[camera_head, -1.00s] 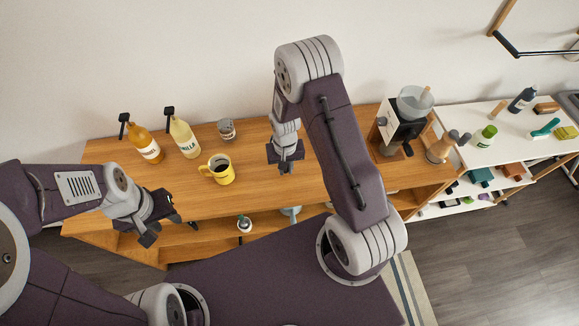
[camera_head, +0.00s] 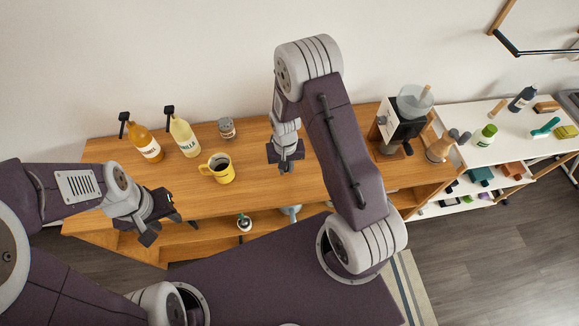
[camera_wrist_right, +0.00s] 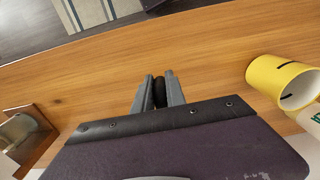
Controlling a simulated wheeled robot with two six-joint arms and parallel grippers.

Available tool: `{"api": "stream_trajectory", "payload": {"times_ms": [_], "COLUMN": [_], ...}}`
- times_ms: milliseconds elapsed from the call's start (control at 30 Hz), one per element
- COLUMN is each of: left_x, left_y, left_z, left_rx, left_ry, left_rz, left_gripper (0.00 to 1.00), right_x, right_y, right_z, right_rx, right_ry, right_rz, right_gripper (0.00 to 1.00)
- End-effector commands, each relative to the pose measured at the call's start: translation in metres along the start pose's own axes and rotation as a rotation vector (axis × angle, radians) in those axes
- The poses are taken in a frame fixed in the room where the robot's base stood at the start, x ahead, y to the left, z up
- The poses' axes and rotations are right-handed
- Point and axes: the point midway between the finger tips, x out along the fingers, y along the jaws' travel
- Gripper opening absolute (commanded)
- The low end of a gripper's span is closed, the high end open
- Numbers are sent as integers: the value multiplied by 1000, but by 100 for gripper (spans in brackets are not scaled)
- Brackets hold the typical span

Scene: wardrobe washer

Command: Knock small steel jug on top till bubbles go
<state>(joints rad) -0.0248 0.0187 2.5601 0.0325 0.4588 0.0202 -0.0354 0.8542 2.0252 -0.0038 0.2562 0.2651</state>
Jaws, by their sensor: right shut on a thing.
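My right gripper (camera_head: 284,165) is low over the middle of the wooden counter. In the right wrist view its fingers (camera_wrist_right: 160,92) are shut on a black rounded piece (camera_wrist_right: 159,90), which looks like a handle. The steel jug's body cannot be made out in either view; the gripper's palm and arm cover the area around it. I cannot tell whether the jug touches the counter. My left gripper (camera_head: 168,224) is open and empty at the counter's front left edge.
A yellow mug (camera_head: 219,169) with dark liquid stands left of my right gripper. Two syrup bottles (camera_head: 146,143) (camera_head: 185,137) and a grey tin (camera_head: 226,128) are behind it. A coffee grinder (camera_head: 398,128) stands at the right. The wooden counter (camera_head: 245,195) is bare in front of the mug.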

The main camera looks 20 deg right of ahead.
Motion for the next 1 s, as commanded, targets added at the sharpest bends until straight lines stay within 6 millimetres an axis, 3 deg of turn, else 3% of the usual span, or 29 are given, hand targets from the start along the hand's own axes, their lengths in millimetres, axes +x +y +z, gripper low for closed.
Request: {"api": "stream_trajectory", "payload": {"times_ms": [267, 767, 1000], "left_x": [-5, -66, -64], "left_y": [0, 1, 1], "left_z": [0, -7, -7], "left_rx": [0, 0, 0], "left_ry": [0, 0, 0], "left_rz": [0, 0, 0], "left_gripper": [36, 36, 36], "right_x": [-6, -80, -80], "right_y": [0, 0, 0], "right_z": [-1, -1, -1], "right_rx": [0, 0, 0], "right_ry": [2, 2, 1], "right_rz": [0, -1, 0], "right_gripper": [0, 0, 0]}}
